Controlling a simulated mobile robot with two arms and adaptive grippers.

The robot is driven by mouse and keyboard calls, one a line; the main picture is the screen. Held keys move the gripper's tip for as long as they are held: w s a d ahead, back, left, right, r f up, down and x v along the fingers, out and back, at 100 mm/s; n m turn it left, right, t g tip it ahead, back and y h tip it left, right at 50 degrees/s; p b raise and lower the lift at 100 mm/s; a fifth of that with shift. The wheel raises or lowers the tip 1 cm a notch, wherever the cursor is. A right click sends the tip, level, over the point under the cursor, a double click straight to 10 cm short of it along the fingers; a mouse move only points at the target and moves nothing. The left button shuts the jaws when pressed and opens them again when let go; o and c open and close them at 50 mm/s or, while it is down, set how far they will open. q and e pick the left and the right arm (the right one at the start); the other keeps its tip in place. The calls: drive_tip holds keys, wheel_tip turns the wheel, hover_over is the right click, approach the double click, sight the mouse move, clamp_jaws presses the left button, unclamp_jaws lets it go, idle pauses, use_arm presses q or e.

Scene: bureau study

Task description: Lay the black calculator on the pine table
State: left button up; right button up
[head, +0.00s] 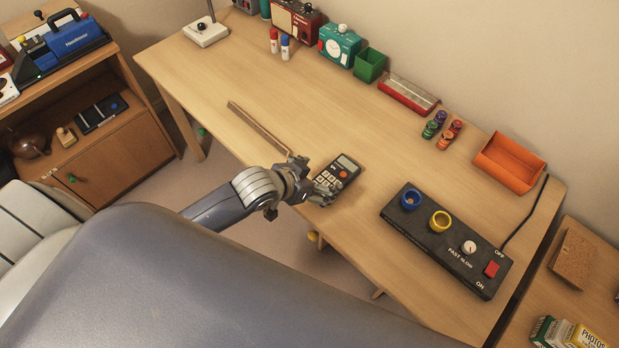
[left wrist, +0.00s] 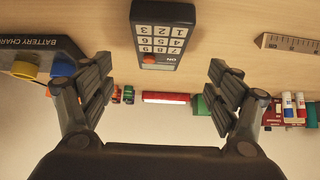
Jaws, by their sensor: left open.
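The black calculator (head: 346,169) lies flat, keys up, on the pale wooden table (head: 240,85), near its front edge. In the left wrist view the calculator (left wrist: 164,35) is at top centre, with white number keys and an orange key. My left gripper (head: 325,188) is at the calculator's near end in the head view and covers part of it. In the left wrist view its two fingers (left wrist: 160,70) are wide apart with nothing between them, and the calculator is beyond the tips. I cannot tell whether a finger touches it. My right gripper is not in view.
A wooden ruler (head: 259,128) lies left of the calculator. A black battery charger (head: 447,240) with coloured rings lies to the right. An orange bin (head: 509,162), small batteries (head: 442,130) and a green box (head: 369,65) stand farther back. The table's middle is mostly clear.

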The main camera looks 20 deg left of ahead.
use_arm(q)
drive_tip(key=shift+v, duration=1.95)
